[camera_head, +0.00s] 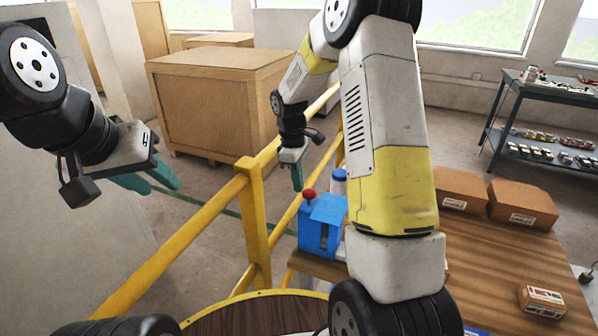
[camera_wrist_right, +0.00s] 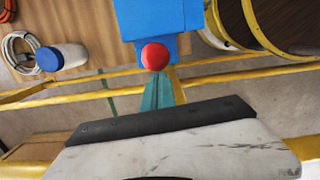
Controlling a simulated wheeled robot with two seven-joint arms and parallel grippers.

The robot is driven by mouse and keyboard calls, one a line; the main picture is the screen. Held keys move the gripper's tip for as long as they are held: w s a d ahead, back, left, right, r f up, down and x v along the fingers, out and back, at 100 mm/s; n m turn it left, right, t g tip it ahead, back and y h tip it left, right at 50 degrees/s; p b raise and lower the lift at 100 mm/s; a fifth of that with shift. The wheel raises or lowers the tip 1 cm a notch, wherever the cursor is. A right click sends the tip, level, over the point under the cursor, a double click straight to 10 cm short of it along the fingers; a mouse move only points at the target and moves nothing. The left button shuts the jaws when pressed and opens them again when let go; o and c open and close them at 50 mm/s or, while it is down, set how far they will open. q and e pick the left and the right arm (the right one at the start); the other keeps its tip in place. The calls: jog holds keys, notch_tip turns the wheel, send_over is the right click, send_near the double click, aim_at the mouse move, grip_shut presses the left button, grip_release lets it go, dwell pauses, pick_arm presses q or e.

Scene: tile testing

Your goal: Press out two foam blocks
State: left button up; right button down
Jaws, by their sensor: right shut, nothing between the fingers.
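A blue device (camera_head: 322,224) with a red ball knob (camera_head: 309,194) stands on the wooden table. In the right wrist view the blue device (camera_wrist_right: 165,20) and red knob (camera_wrist_right: 155,56) lie just beyond my fingertips. My right gripper (camera_head: 298,187) is shut and empty, its teal fingers pointing down close beside the knob; I cannot tell whether they touch it. The fingers also show in the right wrist view (camera_wrist_right: 164,84). My left gripper (camera_head: 160,184) hangs far left, its teal fingers apart, holding nothing visible. I make out no foam block.
A blue-capped bottle (camera_head: 339,182) stands behind the device, partly hidden by my right arm. A yellow railing (camera_head: 250,215) runs in front of the table's left side. Cardboard boxes (camera_head: 462,188) and a small box (camera_head: 541,301) are on the right. A wooden crate (camera_head: 215,100) stands behind.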

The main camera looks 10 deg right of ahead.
notch_tip(320, 180, up, 8)
jog(key=shift+w+a+f, duration=0.15)
jog(key=shift+a+f, duration=0.05)
jog(key=shift+a, duration=0.1)
dwell(1.0)
jog(key=s+d+r+m+t+y, duration=0.1)
jog(key=s+r+m+t+y, duration=0.15)
jog(key=s+r+m, duration=0.7)
jog(key=s+r+m+t, duration=0.1)
jog(key=s+r+t, duration=0.1)
jog(key=s, duration=0.6)
jog(key=s+r+m+t, duration=0.1)
jog(key=s+r+t, duration=0.1)
jog(key=s, duration=0.6)
jog(key=shift+s+a+r+y, duration=0.15)
jog(key=shift+a+r+y, duration=0.15)
jog(key=shift+r, duration=0.35)
